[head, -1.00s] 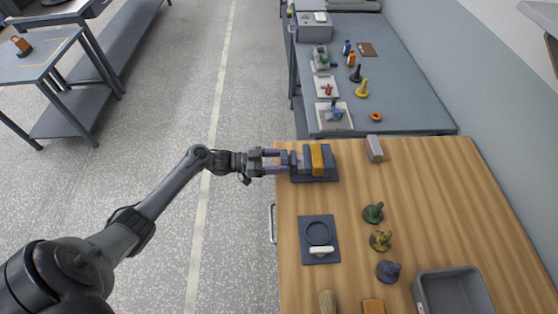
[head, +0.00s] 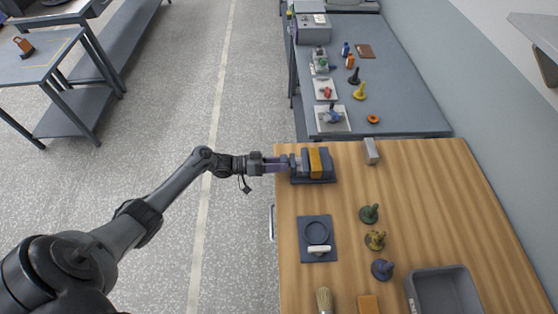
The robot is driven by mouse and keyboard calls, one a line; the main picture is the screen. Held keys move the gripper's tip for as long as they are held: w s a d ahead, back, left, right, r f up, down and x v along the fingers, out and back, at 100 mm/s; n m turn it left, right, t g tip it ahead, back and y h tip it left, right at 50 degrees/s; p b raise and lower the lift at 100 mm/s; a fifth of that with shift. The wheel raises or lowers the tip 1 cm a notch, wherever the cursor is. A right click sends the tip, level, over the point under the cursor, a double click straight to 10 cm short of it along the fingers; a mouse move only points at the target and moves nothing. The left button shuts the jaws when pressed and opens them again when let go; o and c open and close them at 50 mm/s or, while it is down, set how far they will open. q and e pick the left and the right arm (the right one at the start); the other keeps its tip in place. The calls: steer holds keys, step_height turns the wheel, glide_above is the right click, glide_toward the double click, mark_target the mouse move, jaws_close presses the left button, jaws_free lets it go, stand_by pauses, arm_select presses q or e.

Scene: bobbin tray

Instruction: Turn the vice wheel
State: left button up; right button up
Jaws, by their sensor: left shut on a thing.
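The vice (head: 326,165) stands on a dark base at the far left corner of the wooden table. It has grey-blue jaws and a yellow-orange block (head: 315,163) between them. The vice wheel is at the vice's left end and is mostly hidden by my left gripper (head: 283,164). The left gripper comes in level from the left at the table's edge, with its purple-grey fingers shut on the wheel. My right gripper is not in view.
A dark plate with a round recess and white handle (head: 317,250) lies nearer on the table. Green (head: 369,214), olive (head: 375,240) and blue (head: 382,270) bobbin-like pieces stand to its right. A grey tray (head: 412,290) is at the near right. A grey block (head: 371,151) stands right of the vice.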

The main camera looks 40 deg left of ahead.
arm_select(q)
steer(key=n+p, duration=0.1)
steer(key=n, duration=0.2)
steer(key=n+p, duration=0.1)
steer(key=n, duration=0.1)
steer(key=shift+r+n, duration=0.2)
steer(key=shift+n, duration=0.2)
steer(key=n+p, duration=0.1)
steer(key=n, duration=0.4)
steer(key=n+p, duration=0.1)
steer(key=n, duration=0.4)
steer(key=shift+r+n, duration=0.1)
steer(key=shift+n, duration=0.3)
steer(key=n, duration=0.5)
steer(key=shift+n, duration=0.3)
steer(key=o, duration=1.1)
steer(key=shift+c, duration=0.2)
steer(key=shift+s+a, duration=0.1)
steer(key=v, duration=1)
steer(key=shift+s+a, duration=0.2)
